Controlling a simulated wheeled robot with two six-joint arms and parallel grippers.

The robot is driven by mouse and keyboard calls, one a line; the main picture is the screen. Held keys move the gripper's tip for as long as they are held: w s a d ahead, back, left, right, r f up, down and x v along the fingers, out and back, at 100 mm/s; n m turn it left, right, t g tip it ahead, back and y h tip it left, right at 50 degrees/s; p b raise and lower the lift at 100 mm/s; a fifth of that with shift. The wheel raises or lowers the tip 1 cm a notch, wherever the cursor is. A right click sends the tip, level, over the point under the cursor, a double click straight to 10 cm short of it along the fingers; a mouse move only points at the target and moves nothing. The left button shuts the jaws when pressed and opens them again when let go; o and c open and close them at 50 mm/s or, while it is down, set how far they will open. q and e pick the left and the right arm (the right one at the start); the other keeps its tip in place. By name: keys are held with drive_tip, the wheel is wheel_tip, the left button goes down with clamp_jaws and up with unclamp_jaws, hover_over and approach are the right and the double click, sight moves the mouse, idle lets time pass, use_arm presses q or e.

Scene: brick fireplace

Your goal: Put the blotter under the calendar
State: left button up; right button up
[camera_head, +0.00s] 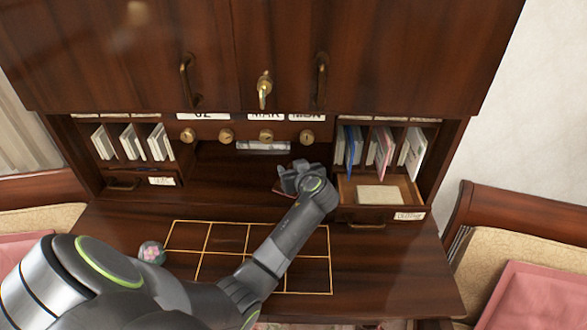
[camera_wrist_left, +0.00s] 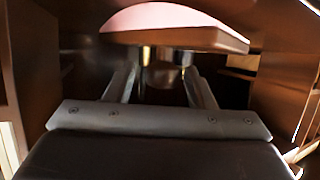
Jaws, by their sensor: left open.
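The calendar (camera_head: 265,116) is a row of white cards, with "MAR" readable, above brass knobs in the middle of the desk's back. A dark recess (camera_head: 222,160) lies under it. The blotter seems to be the curved pink piece with a wooden edge (camera_wrist_left: 172,37) in the left wrist view, just above the fingers. In the head view only a reddish edge (camera_head: 280,192) shows beside my left gripper (camera_head: 290,178). That gripper is open, in front of the recess's right part. Whether its fingers touch the blotter cannot be told. My right gripper is not in view.
An open drawer (camera_head: 345,191) holding a pale pad is close right of my left gripper. Pigeonholes with envelopes (camera_head: 355,150) are above it. A glass paperweight (camera_head: 152,252) stands left of a gold grid (camera_head: 205,238) on the desktop. A silvery bar (camera_head: 262,147) hangs below the knobs.

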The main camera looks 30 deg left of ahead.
use_arm(q)
drive_tip(key=shift+s+d+r+p, duration=0.15)
drive_tip(key=shift+s+d+p, duration=0.1)
drive_tip(key=shift+d+p, duration=0.1)
drive_tip(key=p+v, duration=0.2)
drive_tip(key=v, duration=0.9)
drive_tip(key=shift+p, duration=0.4)
